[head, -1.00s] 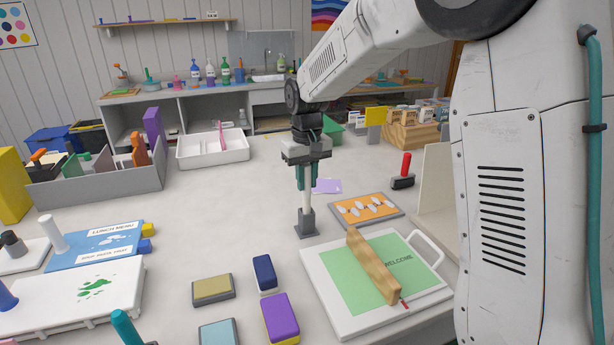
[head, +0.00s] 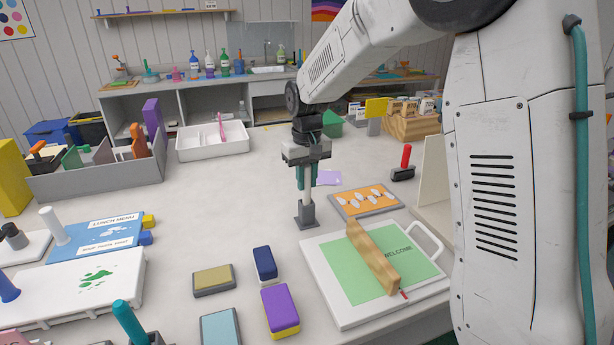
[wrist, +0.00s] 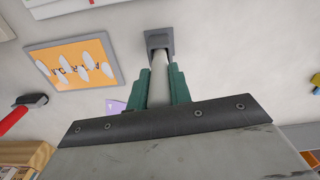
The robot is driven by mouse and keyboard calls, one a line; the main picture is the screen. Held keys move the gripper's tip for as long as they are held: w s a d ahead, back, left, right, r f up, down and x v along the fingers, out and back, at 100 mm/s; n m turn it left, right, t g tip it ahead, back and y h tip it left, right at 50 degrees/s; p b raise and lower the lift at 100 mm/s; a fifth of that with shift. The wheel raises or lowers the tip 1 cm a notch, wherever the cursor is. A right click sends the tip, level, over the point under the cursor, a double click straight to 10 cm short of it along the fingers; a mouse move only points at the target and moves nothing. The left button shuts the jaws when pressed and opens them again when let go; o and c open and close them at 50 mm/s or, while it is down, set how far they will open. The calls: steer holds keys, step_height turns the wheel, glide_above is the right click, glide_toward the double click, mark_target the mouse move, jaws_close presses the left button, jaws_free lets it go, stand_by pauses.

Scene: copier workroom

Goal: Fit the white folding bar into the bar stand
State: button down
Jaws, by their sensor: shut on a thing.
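The white folding bar (head: 308,193) is upright between the green fingers of my gripper (head: 307,177). Its lower end meets the grey bar stand (head: 307,215) on the table. In the wrist view the bar (wrist: 159,92) runs from between the fingers (wrist: 160,88) to the stand (wrist: 159,41), and its far end appears to be inside the stand's opening. How deep it sits is hidden. My gripper is shut on the bar, just above the stand.
An orange board with white pieces (head: 365,201) lies right of the stand. A paper trimmer-like board with green sheet (head: 335,316) is in front. A red-handled tool (head: 404,165) stands farther right. Blue (head: 264,263) and purple (head: 281,310) blocks lie nearer. Table left of the stand is clear.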

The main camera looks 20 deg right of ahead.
steer(key=shift+f, duration=0.2)
steer(key=c, duration=1.2)
jaws_free()
step_height(320, 180, up, 8)
steer(key=shift+f, duration=0.15)
